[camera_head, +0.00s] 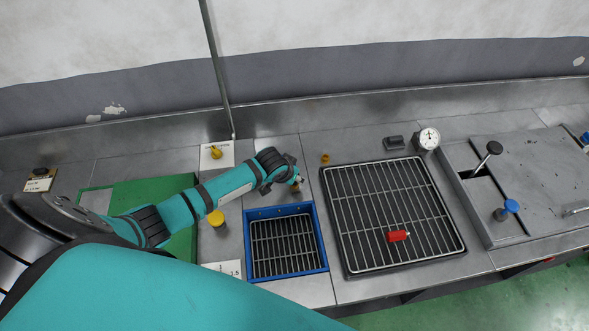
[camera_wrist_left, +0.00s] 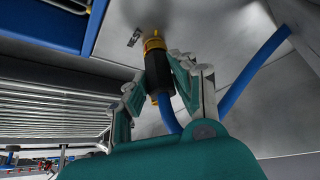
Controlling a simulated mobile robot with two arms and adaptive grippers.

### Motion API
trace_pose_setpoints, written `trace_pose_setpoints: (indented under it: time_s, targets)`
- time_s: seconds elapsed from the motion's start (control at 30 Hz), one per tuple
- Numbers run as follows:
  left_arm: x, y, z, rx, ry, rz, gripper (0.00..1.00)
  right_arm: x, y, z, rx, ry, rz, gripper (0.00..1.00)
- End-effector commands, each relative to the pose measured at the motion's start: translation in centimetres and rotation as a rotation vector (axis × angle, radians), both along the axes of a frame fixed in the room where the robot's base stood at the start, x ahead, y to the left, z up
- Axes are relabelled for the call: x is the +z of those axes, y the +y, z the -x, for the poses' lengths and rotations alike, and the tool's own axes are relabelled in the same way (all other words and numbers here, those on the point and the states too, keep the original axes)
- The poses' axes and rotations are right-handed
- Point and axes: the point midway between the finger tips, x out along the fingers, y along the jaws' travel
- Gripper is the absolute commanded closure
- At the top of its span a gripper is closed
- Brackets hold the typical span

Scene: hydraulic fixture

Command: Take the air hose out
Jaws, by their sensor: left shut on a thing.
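The air hose shows in the left wrist view as a blue tube (camera_wrist_left: 250,72) with a black end (camera_wrist_left: 158,76). The black end meets a yellow fitting (camera_wrist_left: 153,44) at the grey surface, and I see no gap between them. My left gripper (camera_wrist_left: 160,86) is shut on the black end, one finger on each side. In the head view my left gripper (camera_head: 291,178) is over the grey bench just behind the blue-rimmed tray, and the hose is mostly hidden there. My right gripper is in neither view.
The blue tray (camera_head: 322,240) with a wire grid is in front of the left gripper. A larger black-framed grid (camera_head: 345,250) with a red part (camera_head: 398,236) lies to the right. A small yellow fitting (camera_head: 325,158) and a gauge (camera_head: 429,138) stand behind it. A green plate (camera_head: 150,190) lies under my arm.

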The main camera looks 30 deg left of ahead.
Motion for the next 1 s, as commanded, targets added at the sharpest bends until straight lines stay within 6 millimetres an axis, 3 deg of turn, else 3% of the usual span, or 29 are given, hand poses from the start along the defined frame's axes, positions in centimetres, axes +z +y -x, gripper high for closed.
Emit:
trace_pose_setpoints:
  time_s: [0.57,1.0]
  targets:
    - [0.0,-0.1,0.0,0.066,0.0,0.002,1.0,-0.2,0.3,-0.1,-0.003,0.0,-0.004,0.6]
    - [1.3,0.0,-0.1,0.065,-0.003,0.001,1.0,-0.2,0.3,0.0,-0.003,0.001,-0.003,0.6]
